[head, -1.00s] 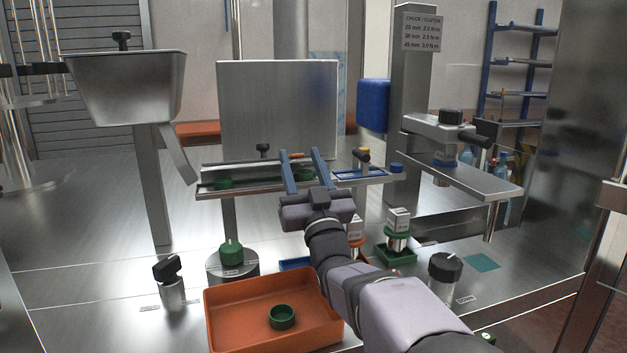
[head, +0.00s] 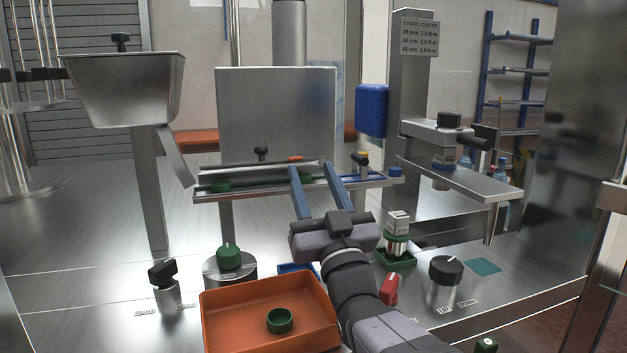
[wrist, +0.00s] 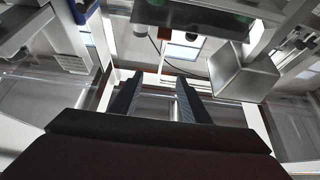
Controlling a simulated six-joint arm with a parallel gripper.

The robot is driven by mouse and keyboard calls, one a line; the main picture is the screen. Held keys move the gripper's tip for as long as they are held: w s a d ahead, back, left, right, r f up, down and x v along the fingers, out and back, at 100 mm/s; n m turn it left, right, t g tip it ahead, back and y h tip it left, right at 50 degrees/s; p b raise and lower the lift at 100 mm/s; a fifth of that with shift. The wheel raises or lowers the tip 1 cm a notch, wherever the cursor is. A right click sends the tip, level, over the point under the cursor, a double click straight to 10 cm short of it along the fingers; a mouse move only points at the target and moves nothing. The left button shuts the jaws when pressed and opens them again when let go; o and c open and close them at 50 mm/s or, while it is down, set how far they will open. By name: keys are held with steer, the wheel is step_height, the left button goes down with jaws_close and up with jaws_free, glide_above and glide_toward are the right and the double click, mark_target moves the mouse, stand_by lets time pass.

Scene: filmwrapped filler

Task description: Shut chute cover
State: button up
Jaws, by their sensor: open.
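A large flat grey panel (head: 275,112) stands upright behind a narrow metal trough (head: 215,185); it looks like the raised chute cover, though its hinge is not clear. A black knob (head: 261,153) shows at its lower edge. My gripper (head: 312,168) is open and empty, its two blue fingers pointing up and away in front of the trough's right part. I cannot tell whether they touch the trough. In the wrist view my open gripper (wrist: 158,80) has nothing between its fingers.
A metal hopper (head: 125,90) with a spout stands at the left. An orange tray (head: 225,325) holds a green ring (head: 279,320). A clamp station (head: 455,170) stands right. Knobs stand along the front, including a black one (head: 445,270) and a green one (head: 229,256).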

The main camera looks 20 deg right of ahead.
steer(key=shift+r, duration=0.2)
steer(key=c, duration=1)
steer(key=shift+a+r+p, duration=0.15)
steer(key=shift+r+p, duration=0.2)
steer(key=shift+p, duration=0.2)
jaws_close()
steer(key=w+a+r+g+y+p, duration=0.1)
steer(key=w+a+r+p, duration=0.25)
steer(key=r+p, duration=0.5)
steer(key=w+a+r+g+p, duration=0.1)
steer(key=w+a+r+p, duration=0.1)
steer(key=w+r+p, duration=0.5)
steer(key=w+a+r+g+y+p, duration=0.1)
steer(key=w+a+r+p, duration=0.1)
steer(key=r+p, duration=0.85)
steer(key=s+d+f+g+h+b, duration=0.1)
steer(key=s+d+f+g+b, duration=0.1)
steer(key=f+g, duration=0.8)
step_height(320, 180, down, 2)
steer(key=shift+s+f+m+h, duration=0.1)
steer(key=shift+s+m+h, duration=0.25)
steer(key=shift+s, duration=0.45)
